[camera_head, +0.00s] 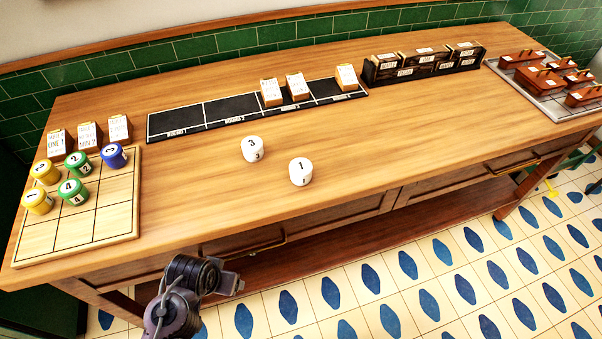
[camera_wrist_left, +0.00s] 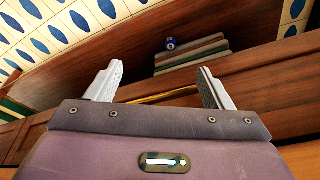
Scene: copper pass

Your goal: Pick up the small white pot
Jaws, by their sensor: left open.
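Two white pots stand upright on the wooden table in the head view. One white pot, marked 3 (camera_head: 252,149), is near the middle of the table; the other white pot, marked 1 (camera_head: 301,172), is right of it and closer to the front edge. They look alike in size. My left gripper (camera_wrist_left: 160,67) is open and empty in the left wrist view, facing the table's wooden front and lower shelf. My left arm shows at the bottom of the head view, below the front edge, apart from both pots. My right gripper is out of view.
A wooden grid board (camera_head: 88,222) with yellow, green and blue pots is at the left. A black mat (camera_head: 215,113) with cards lies behind the pots. A dark card rack (camera_head: 425,64) and a tray (camera_head: 548,103) of reddish blocks are farther right. The table around the white pots is clear.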

